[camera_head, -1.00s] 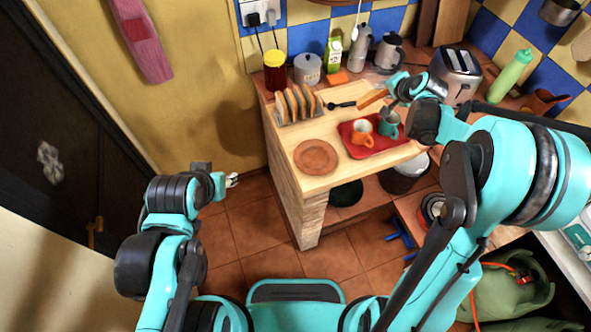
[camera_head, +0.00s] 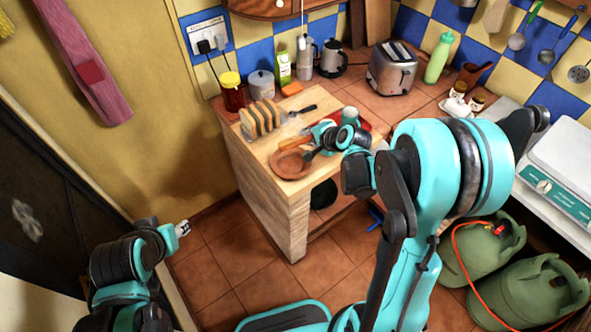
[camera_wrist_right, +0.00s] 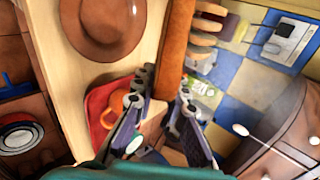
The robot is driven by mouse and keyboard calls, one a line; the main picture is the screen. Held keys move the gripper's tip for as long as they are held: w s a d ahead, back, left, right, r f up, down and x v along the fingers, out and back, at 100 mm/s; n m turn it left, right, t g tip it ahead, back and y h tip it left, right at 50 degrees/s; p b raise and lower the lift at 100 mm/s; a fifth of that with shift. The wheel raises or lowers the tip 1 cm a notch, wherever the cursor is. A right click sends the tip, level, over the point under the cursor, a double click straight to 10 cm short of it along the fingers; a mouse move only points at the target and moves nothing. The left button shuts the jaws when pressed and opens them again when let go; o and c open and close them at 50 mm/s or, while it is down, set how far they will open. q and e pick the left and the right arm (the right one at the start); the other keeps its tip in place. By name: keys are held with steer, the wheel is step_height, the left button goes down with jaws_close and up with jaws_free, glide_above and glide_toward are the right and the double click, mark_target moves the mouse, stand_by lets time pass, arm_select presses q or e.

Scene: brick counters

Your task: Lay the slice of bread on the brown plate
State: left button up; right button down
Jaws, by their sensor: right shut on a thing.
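The slice of bread (camera_head: 294,142) is held edge-on by my right gripper (camera_head: 309,146), above the back part of the brown plate (camera_head: 288,168). In the right wrist view the slice (camera_wrist_right: 176,42) sticks out from between the two fingers (camera_wrist_right: 168,98), its brown crust towards the camera. The plate (camera_wrist_right: 103,22) lies to its left there, apart from it in the picture. Part of the plate is hidden by the gripper in the head view. My left gripper (camera_head: 183,228) hangs low over the floor; its finger opening is too small to judge.
A rack of bread slices (camera_head: 260,121) stands behind the plate. The red tray (camera_head: 364,125) is mostly behind my right arm; an orange mug (camera_wrist_right: 112,118) on it shows in the wrist view. A jar (camera_head: 232,92), a toaster (camera_head: 391,70) and bottles line the back.

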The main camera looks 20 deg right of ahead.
step_height(320, 180, down, 8)
steer(key=b, duration=0.5)
steer(key=shift+r+b, duration=0.2)
steer(key=shift+b, duration=0.15)
steer(key=shift+r, duration=0.1)
steer(key=c, duration=1.7)
jaws_free()
steer(key=p+v, duration=0.4)
steer(key=v, duration=0.4)
